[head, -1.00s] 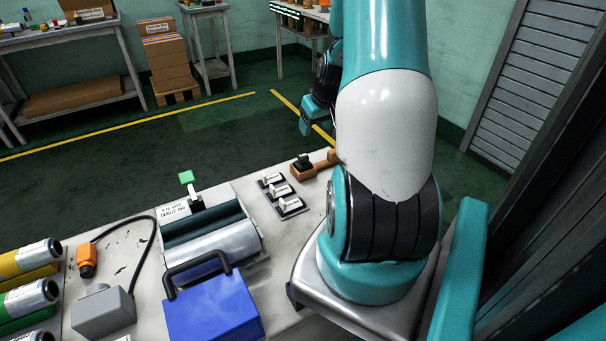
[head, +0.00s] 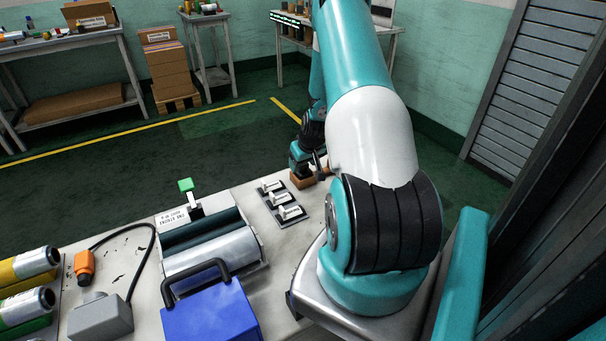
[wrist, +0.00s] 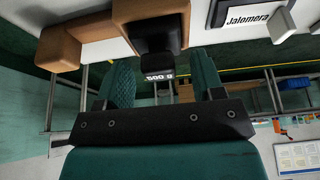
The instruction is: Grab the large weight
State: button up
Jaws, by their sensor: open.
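The large weight is a dark, blocky piece (wrist: 158,38) marked "500 g" in the wrist view. It sits in a brown wooden holder (wrist: 121,14). My gripper (wrist: 162,74) is open, with one teal finger on each side of the weight's labelled end. I cannot tell whether the fingers touch it. In the head view my gripper (head: 303,164) is down at the wooden holder (head: 301,181) at the table's far end and hides the weight.
The roller machine (head: 210,245) and a blue box with a black handle (head: 212,315) stand closer. A label plate (wrist: 248,20) shows beside the holder.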

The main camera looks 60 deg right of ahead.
jog(key=shift+w+d+f, duration=0.1)
jog(key=shift+f, duration=0.25)
jog(key=c, duration=0.9)
jog(key=shift+r, duration=0.1)
jog(key=shift+c, duration=0.5)
jog(key=shift+r, duration=0.1)
